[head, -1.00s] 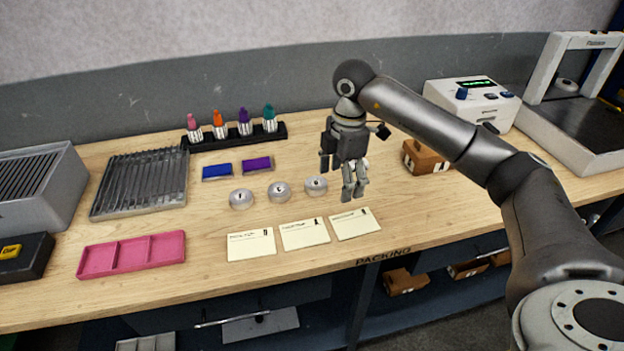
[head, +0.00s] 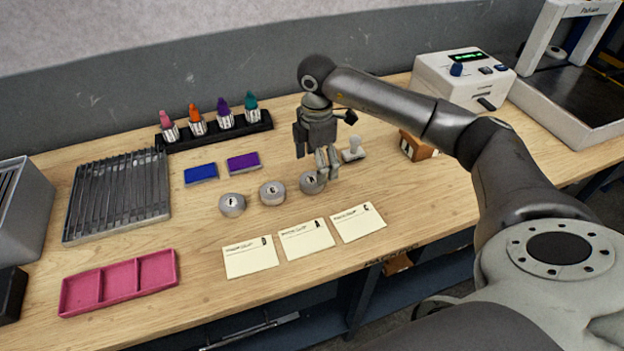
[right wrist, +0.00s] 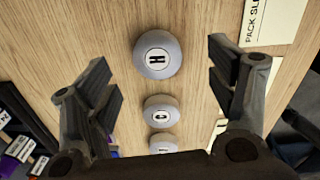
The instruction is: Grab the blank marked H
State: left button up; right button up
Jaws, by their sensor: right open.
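The blank marked H (right wrist: 157,54) is a round silver-grey disc with a black letter on a white centre. In the head view it is the rightmost disc (head: 311,184), lying on the wooden bench, partly hidden by my gripper. My right gripper (head: 328,160) is open and empty, pointing down just above it. In the right wrist view, the H disc lies ahead of the gap between my open fingers (right wrist: 165,88). A middle disc (head: 272,193), its letter looking like C or G, and a left disc (head: 232,205) lie in a row. My left gripper is out of view.
Several paper slips (head: 250,258) lie in front of the discs. Blue (head: 201,174) and purple (head: 243,162) pads and a black rack of bottles (head: 215,132) are behind. A white-handled stamp (head: 353,150) stands right of the gripper. A pink tray (head: 120,283) is front left.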

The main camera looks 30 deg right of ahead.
aim_at(313, 179)
jog(key=f, duration=0.1)
jog(key=f+p, duration=0.1)
jog(key=f, duration=0.1)
jog(key=f+p, duration=0.1)
jog(key=shift+w+a+f, duration=0.2)
jog(key=shift+w+f, duration=0.1)
jog(key=shift+f, duration=0.45)
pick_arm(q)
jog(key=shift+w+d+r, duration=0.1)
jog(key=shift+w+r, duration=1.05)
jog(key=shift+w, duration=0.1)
pick_arm(e)
jog(key=c, duration=0.5)
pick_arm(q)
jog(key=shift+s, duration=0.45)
pick_arm(e)
jog(key=c, duration=0.7)
